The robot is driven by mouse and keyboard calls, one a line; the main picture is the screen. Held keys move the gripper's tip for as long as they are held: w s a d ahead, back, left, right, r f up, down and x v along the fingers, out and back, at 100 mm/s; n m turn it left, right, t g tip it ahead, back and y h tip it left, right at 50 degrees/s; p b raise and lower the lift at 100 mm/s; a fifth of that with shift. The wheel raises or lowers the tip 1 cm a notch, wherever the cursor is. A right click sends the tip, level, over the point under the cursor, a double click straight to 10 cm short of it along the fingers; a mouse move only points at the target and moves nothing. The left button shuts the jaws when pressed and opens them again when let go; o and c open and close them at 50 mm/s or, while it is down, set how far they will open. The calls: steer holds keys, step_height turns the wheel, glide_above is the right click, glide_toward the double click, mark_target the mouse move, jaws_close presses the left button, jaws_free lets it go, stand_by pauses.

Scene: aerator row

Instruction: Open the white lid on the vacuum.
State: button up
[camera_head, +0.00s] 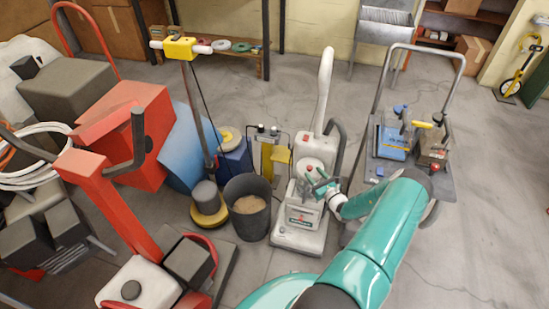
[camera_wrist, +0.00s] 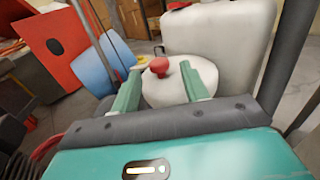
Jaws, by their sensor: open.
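The white upright vacuum (camera_head: 300,226) stands on the floor in the middle of the head view. Its round white lid (camera_wrist: 165,94) carries a red knob (camera_wrist: 159,67), which shows small in the head view (camera_head: 309,169). My gripper (camera_wrist: 158,80) is open, with its two green fingers reaching over the lid. In the wrist view the knob appears between the fingertips, with space on both sides. I cannot tell how far the fingertips are from the knob in depth. The lid looks seated. In the head view my gripper (camera_head: 319,181) is at the vacuum's front.
A dark bucket (camera_head: 248,222) with tan contents stands close left of the vacuum. A grey cart (camera_head: 440,186) with tools stands close on the right. Red machines (camera_head: 128,135) crowd the left. Bare floor lies in front and at the far right.

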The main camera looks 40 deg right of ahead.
steer(key=s+a, duration=0.1)
steer(key=s, duration=0.8)
steer(key=w+a+r+n+g+y, duration=0.3)
steer(key=a+r+n, duration=0.3)
steer(key=r, duration=0.2)
steer(key=w+a+r+n+g+y, duration=0.3)
steer(key=a+r+n+y, duration=0.2)
steer(key=a+r+n, duration=0.1)
steer(key=w+a+r+n+g+y, duration=0.3)
steer(key=a+r+n+y, duration=0.1)
steer(key=a+r, duration=0.3)
steer(key=shift+w+a+r+n+g, duration=0.2)
steer(key=shift+a+r+n+g, duration=0.1)
steer(key=shift+r+n, duration=0.8)
steer(key=shift+r, duration=0.2)
